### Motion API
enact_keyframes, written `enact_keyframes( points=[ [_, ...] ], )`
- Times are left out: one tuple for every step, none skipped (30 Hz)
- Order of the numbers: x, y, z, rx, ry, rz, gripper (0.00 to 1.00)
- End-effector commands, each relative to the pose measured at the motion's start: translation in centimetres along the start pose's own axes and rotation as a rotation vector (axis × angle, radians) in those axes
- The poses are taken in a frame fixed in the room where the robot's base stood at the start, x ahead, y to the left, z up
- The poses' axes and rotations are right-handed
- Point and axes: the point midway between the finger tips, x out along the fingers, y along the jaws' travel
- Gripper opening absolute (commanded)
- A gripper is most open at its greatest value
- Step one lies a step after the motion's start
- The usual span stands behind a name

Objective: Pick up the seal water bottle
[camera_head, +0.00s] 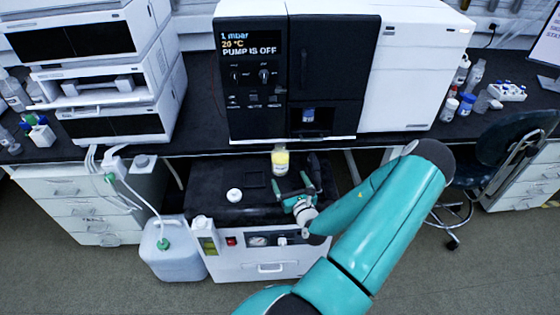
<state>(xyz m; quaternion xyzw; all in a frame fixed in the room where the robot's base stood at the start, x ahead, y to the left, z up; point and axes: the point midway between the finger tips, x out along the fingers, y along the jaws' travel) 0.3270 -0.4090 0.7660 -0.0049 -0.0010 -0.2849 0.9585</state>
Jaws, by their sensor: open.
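A small bottle (280,162), yellow with a pale top, stands upright on the black top of the white pump cart (262,268), near its back edge. It looks like the seal water bottle, but no label can be read. My gripper (298,178) is over the cart top, just right of and nearer than the bottle. Its dark fingers are spread apart with nothing between them. The gripper appears apart from the bottle.
A white round cap (234,195) sits left on the cart top. The black instrument (305,75) stands on the bench behind. A jerrycan (172,250) with tubing stands left of the cart, and a chair (500,140) is at right.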

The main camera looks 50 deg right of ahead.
Motion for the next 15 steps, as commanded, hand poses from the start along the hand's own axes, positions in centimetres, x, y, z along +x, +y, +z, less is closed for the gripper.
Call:
enact_keyframes(
  points=[
    [0.1, -0.3, -0.3, 0.007, 0.002, -0.015, 0.88],
    [0.2, -0.4, -0.3, 0.009, 0.004, -0.020, 0.88],
    [0.6, -0.5, -0.4, 0.011, 0.005, -0.023, 0.88],
    [1.0, -0.5, -0.4, 0.011, 0.004, -0.023, 0.88],
    [1.4, -0.5, -0.4, 0.010, 0.003, -0.023, 0.88],
    [2.1, -0.5, -0.3, 0.009, 0.002, -0.021, 0.88],
    [2.7, -0.5, -0.3, 0.009, 0.003, -0.021, 0.88],
    [3.4, -0.5, -0.3, 0.009, 0.002, -0.022, 0.88],
    [4.1, -0.5, -0.4, 0.010, 0.003, -0.021, 0.88],
    [4.8, -0.5, -0.4, 0.009, 0.003, -0.021, 0.88],
    [5.3, -0.4, -0.4, 0.010, 0.002, -0.020, 0.88],
    [6.1, -0.5, -0.4, 0.009, 0.003, -0.020, 0.88],
    [6.6, -0.5, -0.4, 0.009, 0.003, -0.020, 0.88],
    [7.0, -0.5, -0.4, 0.009, 0.003, -0.020, 0.88],
    [7.6, -0.5, -0.4, 0.009, 0.004, -0.020, 0.88]
  ],
)
